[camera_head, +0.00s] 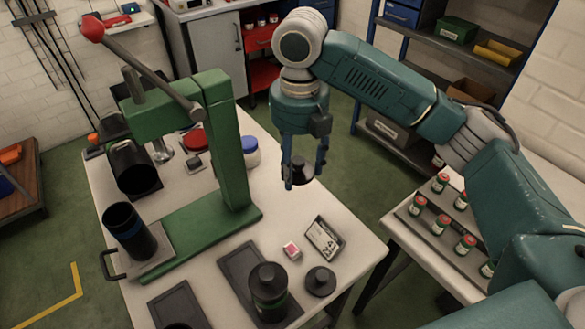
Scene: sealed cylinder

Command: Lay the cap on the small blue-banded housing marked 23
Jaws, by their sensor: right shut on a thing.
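A dark cylindrical housing with a blue band (127,232) stands upright and open at the top on the base plate of the green press. No number on it is legible. My right gripper (304,182) hangs above the far right part of the table with its fingers pointing down. It is shut on a small black knobbed piece, seemingly the cap (300,170), held clear of the tabletop and partly hidden by the fingers. Another black cap (320,281) lies on the table at the front right. My left gripper is not in view.
The green lever press (229,160) rises between my right gripper and the blue-banded housing. A green-banded dark cylinder (268,287) stands on a dark tray (237,262). Red-lidded jars fill a right-hand rack (428,220).

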